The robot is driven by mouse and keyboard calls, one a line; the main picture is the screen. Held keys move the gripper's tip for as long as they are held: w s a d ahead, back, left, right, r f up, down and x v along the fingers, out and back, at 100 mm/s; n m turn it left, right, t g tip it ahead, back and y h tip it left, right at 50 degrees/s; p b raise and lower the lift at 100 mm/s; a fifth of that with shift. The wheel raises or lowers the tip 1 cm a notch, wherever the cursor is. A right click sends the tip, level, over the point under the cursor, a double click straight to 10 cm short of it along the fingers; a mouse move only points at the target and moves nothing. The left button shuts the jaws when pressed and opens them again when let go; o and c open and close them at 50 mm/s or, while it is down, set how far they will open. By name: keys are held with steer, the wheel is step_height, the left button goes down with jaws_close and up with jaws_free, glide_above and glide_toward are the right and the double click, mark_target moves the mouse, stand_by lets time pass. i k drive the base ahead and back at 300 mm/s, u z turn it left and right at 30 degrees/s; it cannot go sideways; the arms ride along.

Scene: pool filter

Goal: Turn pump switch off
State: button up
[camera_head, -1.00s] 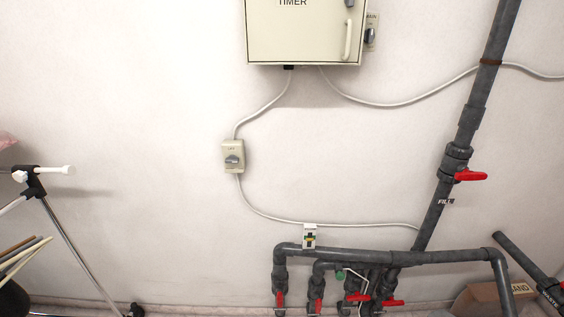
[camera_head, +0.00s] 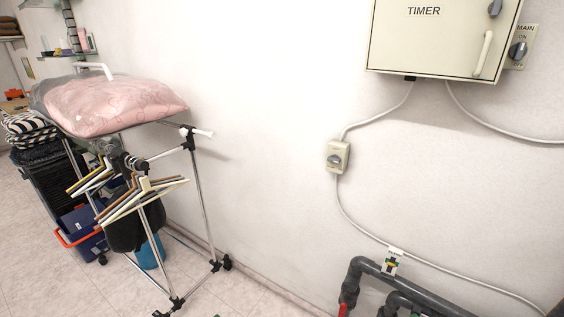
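A small beige switch box (camera_head: 337,157) with a grey rotary knob is on the white wall, in the cable below the timer box. Its label is too small to read, so I cannot tell from it whether this is the pump switch or how it is set. A small white plate (camera_head: 391,262) with coloured marks is lower down, above the grey pipes; its lettering is also too small to read. A switch marked MAIN (camera_head: 519,48), with a grey knob and ON and OFF marks, is beside the timer box. My gripper is not in view.
The beige TIMER box (camera_head: 440,40) is at the upper right. Grey pipes (camera_head: 400,275) with a red valve handle (camera_head: 343,310) are at the bottom. A metal rack with hangers (camera_head: 130,195) and a pink bag (camera_head: 115,103) stands at the left. The wall between is bare.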

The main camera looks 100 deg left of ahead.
mark_target(334, 157)
steer(key=u, duration=2.2)
steer(key=i, duration=1.15)
steer(key=u, duration=2.65)
